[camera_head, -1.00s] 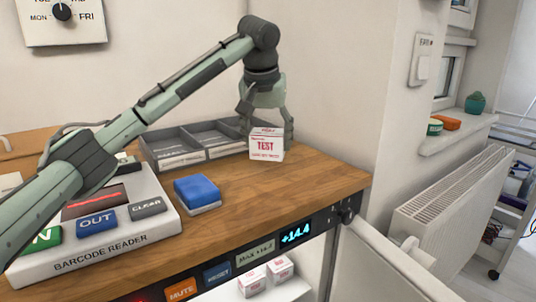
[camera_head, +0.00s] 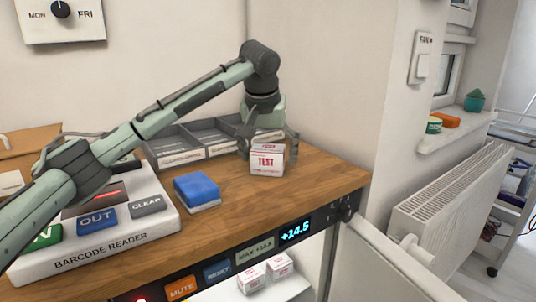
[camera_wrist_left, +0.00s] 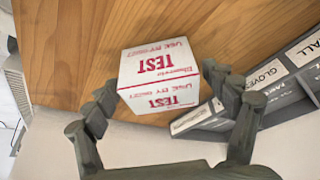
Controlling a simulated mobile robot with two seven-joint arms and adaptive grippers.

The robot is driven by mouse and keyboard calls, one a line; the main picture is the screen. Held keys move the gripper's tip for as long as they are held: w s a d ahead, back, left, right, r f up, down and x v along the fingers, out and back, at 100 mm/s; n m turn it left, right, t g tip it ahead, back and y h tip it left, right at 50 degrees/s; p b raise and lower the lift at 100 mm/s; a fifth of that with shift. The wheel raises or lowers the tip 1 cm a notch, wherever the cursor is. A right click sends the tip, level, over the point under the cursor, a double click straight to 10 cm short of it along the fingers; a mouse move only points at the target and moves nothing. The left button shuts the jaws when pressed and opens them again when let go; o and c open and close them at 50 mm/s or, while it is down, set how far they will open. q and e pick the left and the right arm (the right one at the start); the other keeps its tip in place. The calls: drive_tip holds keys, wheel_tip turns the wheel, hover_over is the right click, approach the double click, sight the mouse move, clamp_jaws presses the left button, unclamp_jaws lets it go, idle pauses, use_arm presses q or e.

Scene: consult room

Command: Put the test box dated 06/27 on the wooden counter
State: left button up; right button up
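A white test box (camera_head: 267,161) with red print stands upright on the wooden counter (camera_head: 315,175), near its back right end. It also shows in the left wrist view (camera_wrist_left: 158,75), where a use-by line is printed but its date is hard to read. My left gripper (camera_head: 268,148) is above and around the box. In the left wrist view its fingers (camera_wrist_left: 165,90) stand on both sides of the box, spread wider than it, with a clear gap on one side. My right gripper is not in view.
Grey divided trays (camera_head: 205,140) stand close behind and left of the box. A blue block (camera_head: 197,190) and a barcode reader (camera_head: 110,240) are further left. More test boxes (camera_head: 252,281) sit on the shelf below. The counter right of the box is clear.

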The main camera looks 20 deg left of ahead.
use_arm(q)
drive_tip(key=shift+r, duration=0.1)
drive_tip(key=shift+s+r, duration=0.1)
drive_tip(key=shift+r, duration=0.15)
drive_tip(key=v, duration=1.1)
drive_tip(key=shift+r, duration=0.2)
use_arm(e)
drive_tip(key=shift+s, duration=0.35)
use_arm(q)
drive_tip(key=shift+s, duration=0.15)
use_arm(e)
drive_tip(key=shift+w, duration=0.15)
